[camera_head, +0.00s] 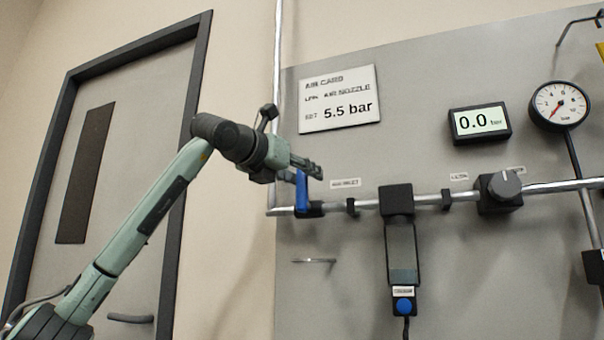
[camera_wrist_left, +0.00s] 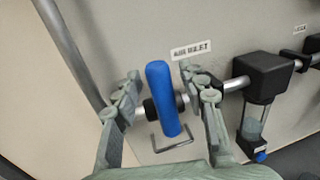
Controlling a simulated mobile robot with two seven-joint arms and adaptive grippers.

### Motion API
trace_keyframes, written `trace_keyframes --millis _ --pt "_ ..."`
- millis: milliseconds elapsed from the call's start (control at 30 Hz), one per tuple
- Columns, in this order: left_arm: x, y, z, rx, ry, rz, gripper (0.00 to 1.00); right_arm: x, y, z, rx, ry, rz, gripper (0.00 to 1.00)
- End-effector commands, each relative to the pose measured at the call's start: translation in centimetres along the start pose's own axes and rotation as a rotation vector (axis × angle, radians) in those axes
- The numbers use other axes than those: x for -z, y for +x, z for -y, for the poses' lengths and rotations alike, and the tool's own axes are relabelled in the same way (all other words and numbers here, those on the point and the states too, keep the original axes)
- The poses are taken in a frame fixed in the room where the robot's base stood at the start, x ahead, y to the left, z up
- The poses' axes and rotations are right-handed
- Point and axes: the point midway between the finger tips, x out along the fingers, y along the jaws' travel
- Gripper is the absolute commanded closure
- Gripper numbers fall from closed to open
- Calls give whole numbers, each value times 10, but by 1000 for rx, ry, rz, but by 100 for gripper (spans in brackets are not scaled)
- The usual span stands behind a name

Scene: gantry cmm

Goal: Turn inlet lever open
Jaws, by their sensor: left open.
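In the left wrist view the lever (camera_wrist_left: 163,97) sits between the two fingers. My left gripper (camera_head: 312,168) is at the lever's upper end in the head view. In the wrist view my left gripper (camera_wrist_left: 160,92) is open, with a finger on each side of the lever and gaps visible to both. My right gripper is not in view.
A filter unit (camera_head: 397,200) and a regulator knob (camera_head: 504,184) sit on the pipe to the right. The digital display (camera_head: 480,123) reads 0.0 bar. A dial gauge (camera_head: 560,105) is at the upper right. A small metal handle (camera_head: 314,261) is below the lever.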

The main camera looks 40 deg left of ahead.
Motion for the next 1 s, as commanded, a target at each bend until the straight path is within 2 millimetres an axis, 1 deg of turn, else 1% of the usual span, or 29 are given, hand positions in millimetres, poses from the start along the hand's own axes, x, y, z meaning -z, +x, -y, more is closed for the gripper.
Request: trace_keyframes --millis 167,200,533,1000 --pt "0 0 0 0 0 0 58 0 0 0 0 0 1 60" --pt "0 0 0 0 0 0 59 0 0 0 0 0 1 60" --pt "0 0 0 1 0 0 100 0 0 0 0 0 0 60" --pt "-1 0 2 1 14 -3 100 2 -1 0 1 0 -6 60"
